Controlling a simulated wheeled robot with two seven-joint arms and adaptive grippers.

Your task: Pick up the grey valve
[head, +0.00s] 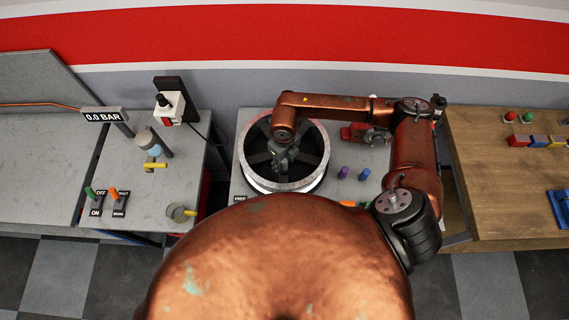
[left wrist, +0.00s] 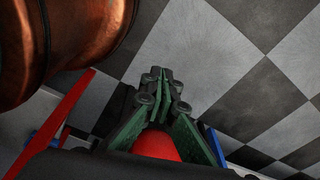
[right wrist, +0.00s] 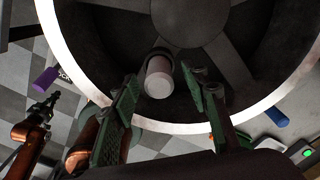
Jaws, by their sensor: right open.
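A pale grey cylinder with a lighter round end, which looks like the grey valve (right wrist: 158,80), is inside the dark spoked wheel with a bright metal rim (head: 245,160). My right gripper (head: 285,160) points down into the wheel. In the right wrist view my right gripper (right wrist: 164,80) is open, with the cylinder showing between its fingers; whether they touch it I cannot tell. In the head view the cylinder is hidden by the gripper. My left gripper (left wrist: 160,80) shows only in the left wrist view, its fingertips together over the checkered floor, with nothing visible between the tips.
A purple cylinder (head: 342,172) and a blue cylinder (head: 364,174) stand right of the wheel. A red device (head: 354,134) is behind them. A grey bench (head: 130,190) with switches and a cup is at the left. A wooden table (head: 500,200) with small blocks is at the right.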

